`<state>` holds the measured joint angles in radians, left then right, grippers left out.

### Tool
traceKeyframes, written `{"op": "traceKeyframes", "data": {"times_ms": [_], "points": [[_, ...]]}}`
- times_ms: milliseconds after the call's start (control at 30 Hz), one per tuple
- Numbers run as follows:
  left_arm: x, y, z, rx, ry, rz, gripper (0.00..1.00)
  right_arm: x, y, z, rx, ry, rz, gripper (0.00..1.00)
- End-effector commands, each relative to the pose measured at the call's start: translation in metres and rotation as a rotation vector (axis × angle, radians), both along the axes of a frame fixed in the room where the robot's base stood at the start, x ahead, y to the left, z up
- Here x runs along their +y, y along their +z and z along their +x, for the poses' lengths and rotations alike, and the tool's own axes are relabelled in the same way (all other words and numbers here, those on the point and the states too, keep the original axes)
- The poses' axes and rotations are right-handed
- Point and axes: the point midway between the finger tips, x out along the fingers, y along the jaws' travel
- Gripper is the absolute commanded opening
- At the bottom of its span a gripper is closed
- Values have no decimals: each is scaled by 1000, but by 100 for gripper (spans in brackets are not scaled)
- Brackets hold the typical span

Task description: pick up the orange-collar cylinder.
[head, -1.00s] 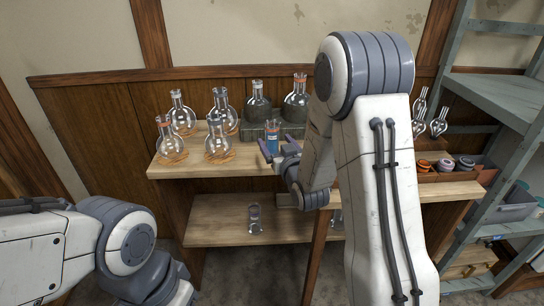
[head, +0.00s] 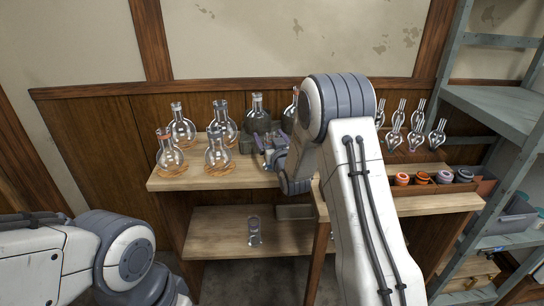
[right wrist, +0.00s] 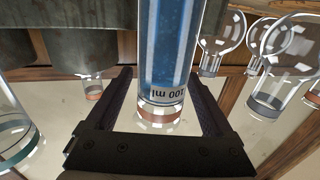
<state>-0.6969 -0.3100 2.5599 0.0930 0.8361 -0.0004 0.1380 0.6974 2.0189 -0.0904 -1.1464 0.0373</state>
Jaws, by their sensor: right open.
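The orange-collar cylinder (right wrist: 165,45) is a clear tube with blue contents and a "100 ml" mark. The right wrist view shows it upside down, with the brownish-orange collar (right wrist: 160,112) near the palm. My right gripper (right wrist: 166,80) is open, with one finger on each side of the cylinder; I cannot tell whether either touches. In the head view my right gripper (head: 266,152) is over the upper shelf, and the cylinder is mostly hidden by it. My left arm shows at the lower left of the head view, but its gripper is out of view.
Round flasks, one at front left (head: 170,160), stand left of my right gripper. Dark blocks (head: 247,143) with flasks stand behind it. Coloured rings (head: 421,178) and hanging glassware (head: 416,137) are at right.

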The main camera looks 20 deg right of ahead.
Motion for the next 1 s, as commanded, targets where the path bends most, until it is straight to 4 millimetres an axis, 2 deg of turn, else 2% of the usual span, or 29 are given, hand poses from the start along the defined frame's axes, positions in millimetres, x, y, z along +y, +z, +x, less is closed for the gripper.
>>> {"op": "traceKeyframes", "data": {"times_ms": [200, 233, 367, 400, 433, 467, 1000], "points": [[0, 0, 0, 0, 0, 0, 50, 0, 0, 1, -1, 0, 0, 86], [0, 0, 0, 0, 0, 0, 50, 0, 0, 1, -1, 0, 0, 82], [0, 0, 0, 0, 0, 0, 50, 0, 0, 1, -1, 0, 0, 33], [0, 0, 0, 0, 0, 0, 50, 0, 0, 1, -1, 0, 0, 17], [0, 0, 0, 0, 0, 0, 50, 0, 0, 1, -1, 0, 0, 6], [0, 0, 0, 0, 0, 0, 50, 0, 0, 1, -1, 0, 0, 0], [0, 0, 0, 0, 0, 0, 50, 0, 4, 1, -3, 0, 0, 0]]}}
